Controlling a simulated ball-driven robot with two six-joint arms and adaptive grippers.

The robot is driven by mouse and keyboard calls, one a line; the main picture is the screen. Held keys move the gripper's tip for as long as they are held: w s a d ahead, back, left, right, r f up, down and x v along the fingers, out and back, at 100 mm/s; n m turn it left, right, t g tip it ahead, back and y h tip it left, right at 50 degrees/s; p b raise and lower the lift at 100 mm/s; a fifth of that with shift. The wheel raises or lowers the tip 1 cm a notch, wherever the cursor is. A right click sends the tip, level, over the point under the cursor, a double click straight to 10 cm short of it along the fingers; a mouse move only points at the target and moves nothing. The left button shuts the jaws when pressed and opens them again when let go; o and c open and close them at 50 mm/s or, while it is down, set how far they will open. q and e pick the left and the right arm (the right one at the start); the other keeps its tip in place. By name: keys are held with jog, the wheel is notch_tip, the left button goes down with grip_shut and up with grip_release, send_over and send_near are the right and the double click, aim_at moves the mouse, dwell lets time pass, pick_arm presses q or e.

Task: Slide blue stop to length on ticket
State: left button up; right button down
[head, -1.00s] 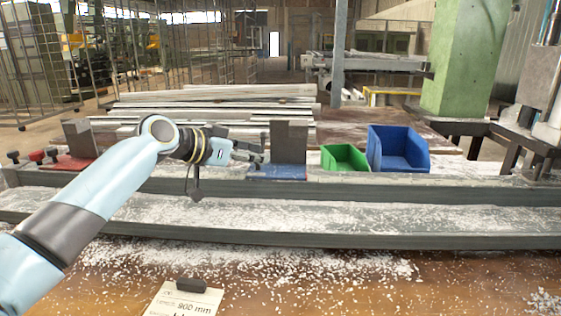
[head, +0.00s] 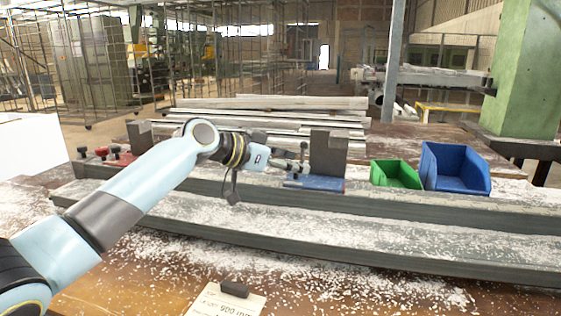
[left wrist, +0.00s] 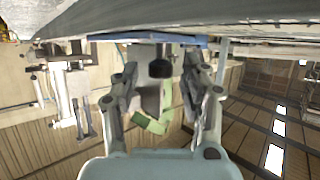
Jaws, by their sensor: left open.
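The blue stop, a blue base (head: 313,183) with an upright grey block (head: 328,154), sits on the long grey rail (head: 420,205). My left gripper (head: 304,160) is open at the left side of this block. In the left wrist view, its two fingers (left wrist: 166,95) appear on either side of the grey block (left wrist: 150,88) and a dark knob (left wrist: 160,68), below the blue base (left wrist: 150,38); contact cannot be told. The ticket (head: 225,304) lies at the bottom edge under a dark clip (head: 234,289), partly cut off and not clearly readable. My right gripper is out of view.
A red stop (head: 118,160) with a grey block and dark knobs stands at the rail's left end. A green bin (head: 397,175) and a blue bin (head: 455,168) stand right of the blue stop. White chips cover the rail and wooden bench. Long profiles (head: 270,104) lie behind.

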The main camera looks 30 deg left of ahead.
pick_arm(q)
jog(key=v, duration=1.1)
jog(key=shift+s+a, duration=0.2)
jog(key=shift+s, duration=0.1)
